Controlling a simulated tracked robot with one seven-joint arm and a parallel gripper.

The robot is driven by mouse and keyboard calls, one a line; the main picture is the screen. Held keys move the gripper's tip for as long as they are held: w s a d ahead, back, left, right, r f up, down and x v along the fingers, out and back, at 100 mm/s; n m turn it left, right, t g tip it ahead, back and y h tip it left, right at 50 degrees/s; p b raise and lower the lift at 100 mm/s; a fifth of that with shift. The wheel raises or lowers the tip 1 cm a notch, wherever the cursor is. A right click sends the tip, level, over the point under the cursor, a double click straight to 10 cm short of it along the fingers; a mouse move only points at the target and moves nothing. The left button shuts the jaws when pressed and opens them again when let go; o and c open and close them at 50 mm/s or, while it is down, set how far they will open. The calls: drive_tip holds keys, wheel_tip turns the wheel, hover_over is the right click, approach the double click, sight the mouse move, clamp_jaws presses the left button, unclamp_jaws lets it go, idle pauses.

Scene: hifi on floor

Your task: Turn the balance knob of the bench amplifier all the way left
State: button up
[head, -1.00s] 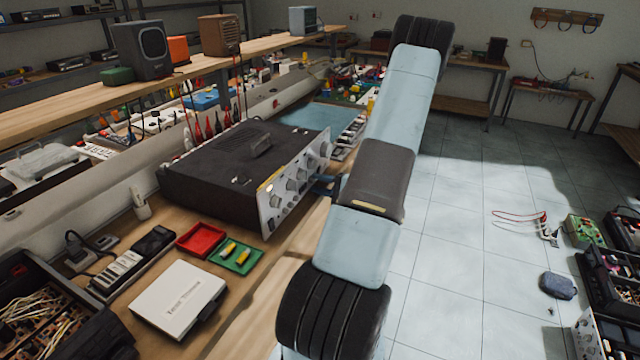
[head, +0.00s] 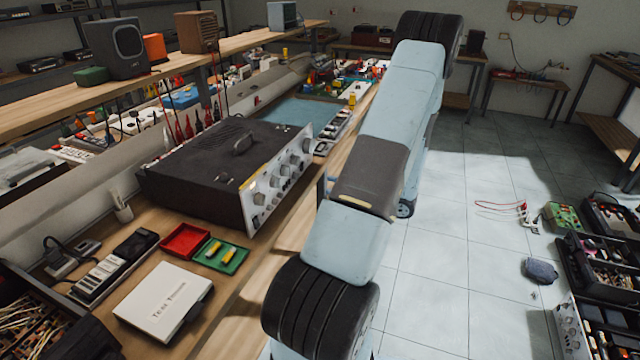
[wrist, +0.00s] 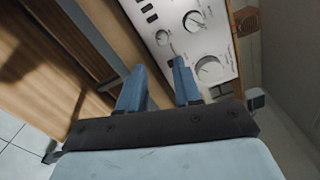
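The bench amplifier (head: 205,170) is a black box with a handle on top, standing on the workbench. Its pale front panel (head: 257,212) carries several round knobs and faces my arm. In the wrist view the panel (wrist: 178,46) shows tilted, with a large silver knob (wrist: 209,70), another knob (wrist: 194,20) and a smaller one (wrist: 162,37). The labels are too small to tell which is the balance knob. My gripper (wrist: 157,80) has its two blue fingers apart, with nothing between them. It is in front of the panel, apparently not touching a knob. In the head view my arm mostly hides it.
On the bench in front of the amplifier are a red tray (head: 184,241), a green tray (head: 236,262) with yellow pieces, and a white case (head: 150,303). A shelf (head: 60,122) runs behind the bench.

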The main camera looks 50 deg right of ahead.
drive_tip(key=shift+v, duration=1.55)
drive_tip(key=shift+o, duration=1.4)
drive_tip(key=m, duration=1.2)
approach(298, 177)
drive_tip(key=x, duration=0.8)
drive_tip(key=shift+d+f, duration=0.1)
drive_tip(key=shift+d, duration=0.05)
drive_tip(key=shift+c, duration=0.4)
drive_tip(key=shift+m, duration=0.3)
clamp_jaws()
